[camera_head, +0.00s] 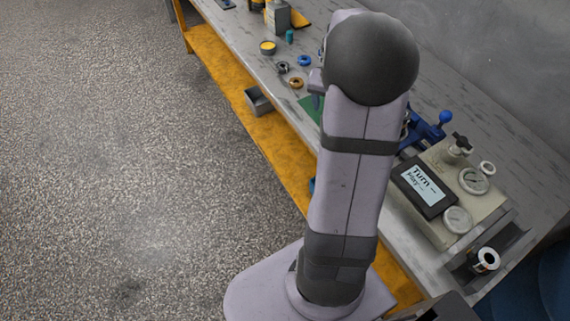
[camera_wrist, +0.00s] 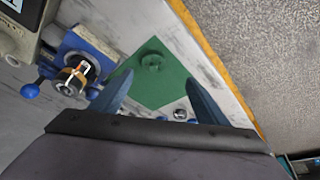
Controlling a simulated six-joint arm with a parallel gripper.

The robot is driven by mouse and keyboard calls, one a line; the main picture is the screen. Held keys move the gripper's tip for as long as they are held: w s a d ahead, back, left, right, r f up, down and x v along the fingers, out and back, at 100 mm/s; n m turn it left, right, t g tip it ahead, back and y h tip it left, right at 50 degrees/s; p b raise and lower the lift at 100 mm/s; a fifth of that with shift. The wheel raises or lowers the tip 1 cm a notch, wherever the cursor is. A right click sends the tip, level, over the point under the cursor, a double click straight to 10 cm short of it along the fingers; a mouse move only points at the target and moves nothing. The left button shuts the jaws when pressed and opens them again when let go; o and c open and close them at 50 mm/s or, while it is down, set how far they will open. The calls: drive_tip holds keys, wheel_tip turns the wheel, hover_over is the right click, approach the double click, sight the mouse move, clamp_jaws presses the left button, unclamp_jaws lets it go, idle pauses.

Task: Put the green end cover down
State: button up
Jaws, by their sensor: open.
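The green end cover (camera_wrist: 152,61) lies on the green mat (camera_wrist: 172,92) in the wrist view, a round part close in colour to the mat. My gripper (camera_wrist: 158,78) is open, with its two blue fingers spread apart and nothing between them. The cover is beyond the fingertips and apart from them. In the head view my arm hides the cover and most of the mat; only a corner of the mat (camera_head: 309,106) shows.
A blue vise (camera_wrist: 88,58) holding a metal and orange part stands left of the mat. A test unit with gauges (camera_head: 450,190) is on the bench. Several rings, including a blue one (camera_head: 304,60), and a yellow-topped can (camera_head: 267,47) lie farther along.

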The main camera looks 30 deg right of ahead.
drive_tip(key=s+a+n+y, duration=0.2)
drive_tip(key=s+a+n, duration=0.15)
drive_tip(key=a, duration=1.15)
drive_tip(key=s+a+f+n+g+y, duration=0.1)
drive_tip(key=s+a+f+n+g, duration=0.1)
drive_tip(key=s+a+n, duration=0.4)
drive_tip(key=s+a, duration=0.5)
drive_tip(key=a, duration=0.3)
drive_tip(key=shift+a+f+g, duration=0.15)
drive_tip(key=shift+f+g, duration=0.15)
drive_tip(key=shift+f, duration=0.1)
drive_tip(key=shift+n, duration=0.25)
wheel_tip(320, 180, down, 29)
drive_tip(key=b, duration=2.9)
drive_tip(key=shift+f, duration=0.15)
